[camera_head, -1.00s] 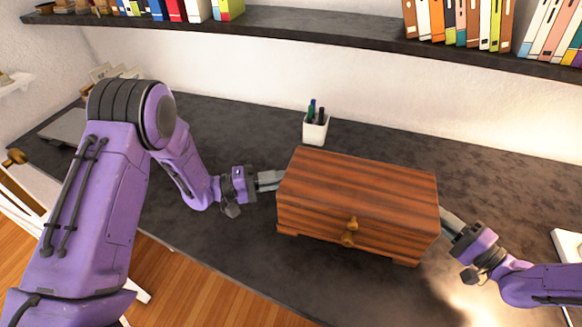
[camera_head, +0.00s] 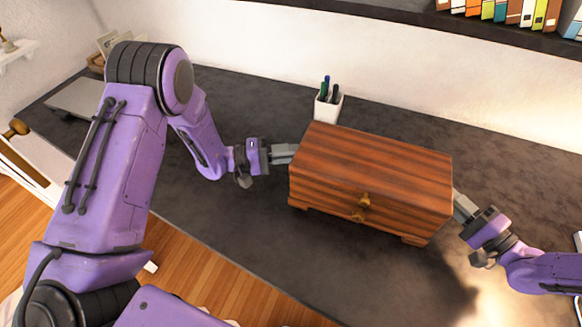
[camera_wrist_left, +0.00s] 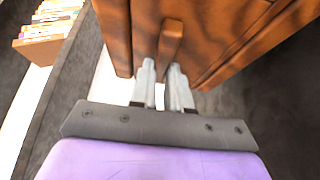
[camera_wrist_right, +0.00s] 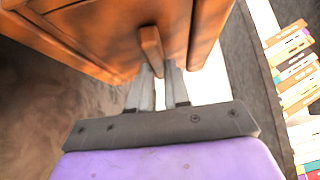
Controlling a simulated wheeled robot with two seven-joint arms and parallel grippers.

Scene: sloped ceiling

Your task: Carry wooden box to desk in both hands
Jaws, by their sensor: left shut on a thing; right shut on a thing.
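The wooden box (camera_head: 375,170) is reddish-brown and striped, with brass-coloured knobs on its front. In the head view it is over the dark desk (camera_head: 235,110), upright; I cannot tell whether its feet touch the surface. My left gripper (camera_head: 292,152) is at its left end, and my right gripper (camera_head: 460,203) at its right end. In the left wrist view the fingers (camera_wrist_left: 163,88) are shut on a wooden side handle (camera_wrist_left: 171,42). In the right wrist view the fingers (camera_wrist_right: 160,90) are shut on the opposite handle (camera_wrist_right: 151,48).
A white pen cup (camera_head: 328,107) stands just behind the box's left back corner. A grey flat item (camera_head: 78,98) lies at the desk's far left. A bookshelf (camera_head: 430,18) runs along the wall above. A chair (camera_head: 25,165) stands at the left.

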